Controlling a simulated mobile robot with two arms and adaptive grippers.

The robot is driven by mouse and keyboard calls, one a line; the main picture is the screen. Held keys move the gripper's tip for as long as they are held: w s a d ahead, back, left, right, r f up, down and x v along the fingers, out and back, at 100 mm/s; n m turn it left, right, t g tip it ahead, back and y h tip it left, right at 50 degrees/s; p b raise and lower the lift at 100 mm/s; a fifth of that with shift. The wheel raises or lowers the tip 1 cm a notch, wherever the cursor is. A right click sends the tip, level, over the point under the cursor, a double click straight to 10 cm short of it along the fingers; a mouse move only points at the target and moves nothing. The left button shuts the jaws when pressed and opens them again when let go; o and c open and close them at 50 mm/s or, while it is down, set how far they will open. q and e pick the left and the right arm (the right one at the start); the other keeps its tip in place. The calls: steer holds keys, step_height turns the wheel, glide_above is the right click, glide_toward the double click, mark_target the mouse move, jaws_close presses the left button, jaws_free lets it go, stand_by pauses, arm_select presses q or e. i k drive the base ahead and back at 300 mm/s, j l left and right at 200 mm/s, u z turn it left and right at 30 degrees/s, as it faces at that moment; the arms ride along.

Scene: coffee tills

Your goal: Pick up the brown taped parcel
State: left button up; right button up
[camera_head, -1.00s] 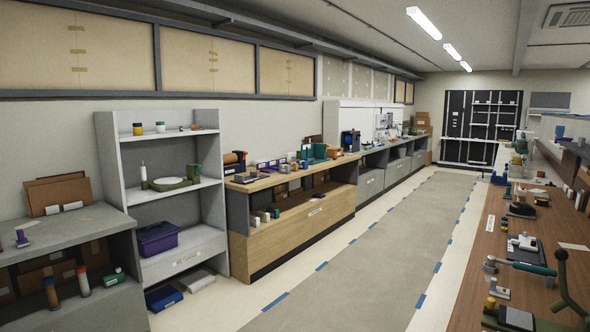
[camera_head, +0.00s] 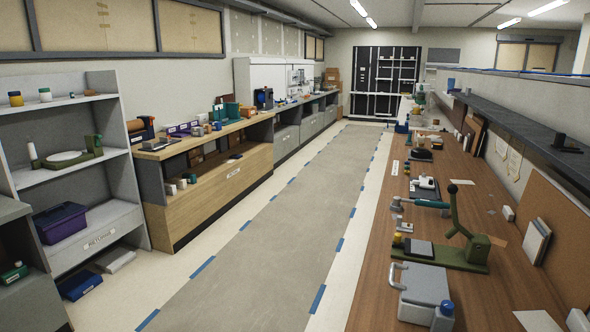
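I cannot make out a brown taped parcel for certain. Brown cardboard boxes (camera_head: 332,88) are stacked far off at the end of the left-hand row of benches, too small to show any tape. Neither of my grippers is in view.
A long brown bench (camera_head: 440,205) runs along the right with a green clamp-like tool (camera_head: 455,238) and a grey lidded box (camera_head: 422,285). A grey shelf unit (camera_head: 122,165) stands at left. The grey aisle floor (camera_head: 285,215) between is clear.

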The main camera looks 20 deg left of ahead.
mark_target(208, 128)
steer(key=i+j+u, duration=0.4)
steer(key=j, duration=0.35)
steer(key=i+j+u, duration=0.4)
steer(key=i+j, duration=0.2)
steer(key=i+j+z, duration=0.15)
steer(key=i, duration=0.25)
steer(key=i+z, duration=0.1)
steer(key=i, duration=0.25)
steer(key=i+j+z, duration=0.15)
steer(key=i, duration=0.25)
steer(key=i+l, duration=0.2)
steer(key=i, duration=0.85)
steer(key=i+l+z, duration=0.15)
steer(key=i, duration=0.9)
steer(key=i+l+u, duration=0.15)
steer(key=i+u, duration=0.25)
steer(key=i, duration=2.1)
steer(key=i+u, duration=0.25)
steer(key=i, duration=0.2)
steer(key=i+l+u, duration=0.3)
steer(key=i, duration=0.15)
steer(key=i+l+u, duration=0.25)
steer(key=i, duration=0.2)
steer(key=j, duration=0.1)
